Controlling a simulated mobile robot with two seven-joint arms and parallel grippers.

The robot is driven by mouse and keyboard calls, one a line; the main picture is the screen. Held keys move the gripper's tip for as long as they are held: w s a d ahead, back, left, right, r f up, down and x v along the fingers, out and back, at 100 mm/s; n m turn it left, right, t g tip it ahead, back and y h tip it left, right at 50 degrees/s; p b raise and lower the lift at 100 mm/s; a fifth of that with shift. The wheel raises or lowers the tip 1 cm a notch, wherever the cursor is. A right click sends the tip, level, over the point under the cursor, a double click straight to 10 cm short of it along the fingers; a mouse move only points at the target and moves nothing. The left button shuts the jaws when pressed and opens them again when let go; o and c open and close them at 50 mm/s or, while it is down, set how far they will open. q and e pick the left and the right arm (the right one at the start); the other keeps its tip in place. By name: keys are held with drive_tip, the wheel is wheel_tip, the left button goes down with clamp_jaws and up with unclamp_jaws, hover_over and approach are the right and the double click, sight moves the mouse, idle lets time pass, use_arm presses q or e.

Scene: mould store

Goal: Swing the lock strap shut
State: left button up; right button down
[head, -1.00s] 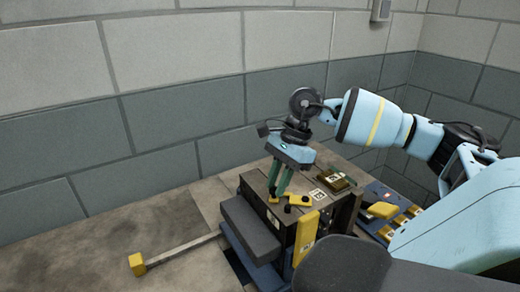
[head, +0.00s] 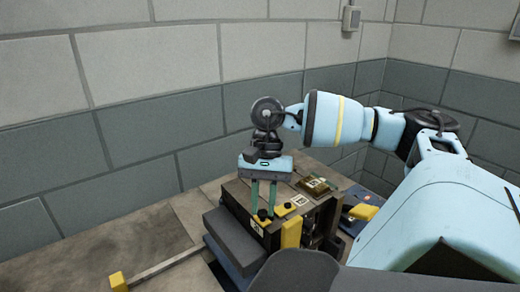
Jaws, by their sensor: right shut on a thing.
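The mould (head: 235,193) is a dark block on the bench, with a grey slab at its left side. The lock strap (head: 282,210) is a short yellow bar on its top near the front edge, with a black knob (head: 262,214) at its left end and a dark round piece at its right. My right gripper (head: 263,213) points down and is shut on the knob of the strap, one green finger on each side. The fingers partly hide the knob and the yellow around it. My left gripper is out of view.
A yellow upright piece (head: 291,233) is on the mould's front side. A small brown plate (head: 314,186) lies on top at the back right. A bar with a yellow end (head: 118,281) reaches left over the bench. Bare bench lies left; a block wall stands behind.

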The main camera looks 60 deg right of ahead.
drive_tip(key=shift+f, duration=0.1)
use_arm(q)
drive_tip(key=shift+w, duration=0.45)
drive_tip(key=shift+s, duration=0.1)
use_arm(e)
drive_tip(key=shift+s, duration=0.1)
drive_tip(key=c, duration=1.2)
unclamp_jaws()
drive_tip(key=shift+c, duration=0.2)
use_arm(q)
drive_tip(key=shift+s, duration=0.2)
use_arm(e)
drive_tip(key=shift+w+d+r, duration=0.15)
drive_tip(key=shift+w+r, duration=0.05)
drive_tip(key=shift+r, duration=0.35)
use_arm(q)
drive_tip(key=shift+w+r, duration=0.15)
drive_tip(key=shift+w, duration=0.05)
use_arm(e)
drive_tip(key=s+v, duration=0.1)
drive_tip(key=v, duration=0.5)
drive_tip(key=shift+w+d+r, duration=0.2)
drive_tip(key=shift+w+r, duration=0.1)
drive_tip(key=shift+w, duration=0.25)
